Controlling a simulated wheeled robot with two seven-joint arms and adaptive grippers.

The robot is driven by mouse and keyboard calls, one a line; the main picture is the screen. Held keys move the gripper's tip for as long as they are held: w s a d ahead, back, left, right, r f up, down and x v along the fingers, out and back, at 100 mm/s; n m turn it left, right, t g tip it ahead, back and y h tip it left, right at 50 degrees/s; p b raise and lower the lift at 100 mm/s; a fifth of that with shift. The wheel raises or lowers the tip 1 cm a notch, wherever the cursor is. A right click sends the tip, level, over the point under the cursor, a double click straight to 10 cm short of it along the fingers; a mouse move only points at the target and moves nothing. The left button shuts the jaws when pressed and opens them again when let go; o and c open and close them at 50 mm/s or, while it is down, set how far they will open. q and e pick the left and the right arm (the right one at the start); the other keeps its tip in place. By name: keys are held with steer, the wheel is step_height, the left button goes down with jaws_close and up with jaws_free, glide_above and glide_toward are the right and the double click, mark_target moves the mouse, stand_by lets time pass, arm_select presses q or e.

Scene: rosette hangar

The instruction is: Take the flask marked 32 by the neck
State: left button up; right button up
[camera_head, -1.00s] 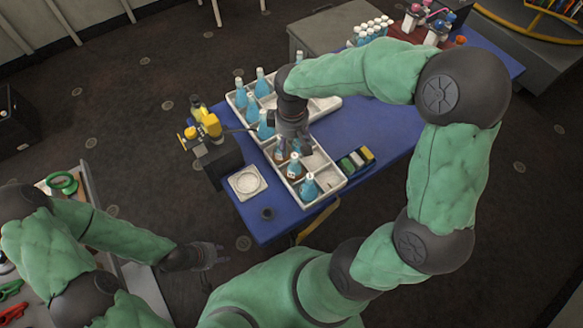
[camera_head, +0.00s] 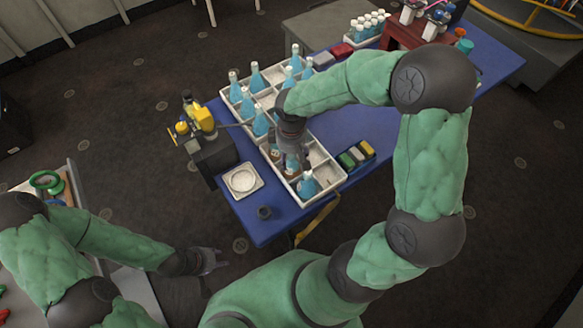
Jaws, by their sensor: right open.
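Several flasks with blue liquid and pale caps stand upright in a white compartment tray (camera_head: 330,180) on the blue table. A blue flask (camera_head: 307,186) stands in the near end compartment. No number is legible, so I cannot tell which flask is marked 32. My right gripper (camera_head: 290,152) points down, open, over these two flasks; its fingers partly hide them. I cannot tell whether it touches a neck. My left gripper (camera_head: 212,260) is low, away from the tray.
A yellow and black device (camera_head: 204,130) stands left of the tray. A white square dish (camera_head: 243,181) and a small dark cup (camera_head: 264,212) are at the near left. Coloured blocks (camera_head: 356,155) lie right of the tray. A rack of vials (camera_head: 370,27) is at the back.

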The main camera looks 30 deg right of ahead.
steer(key=shift+r, duration=0.1)
steer(key=c, duration=1)
steer(key=shift+r, duration=0.1)
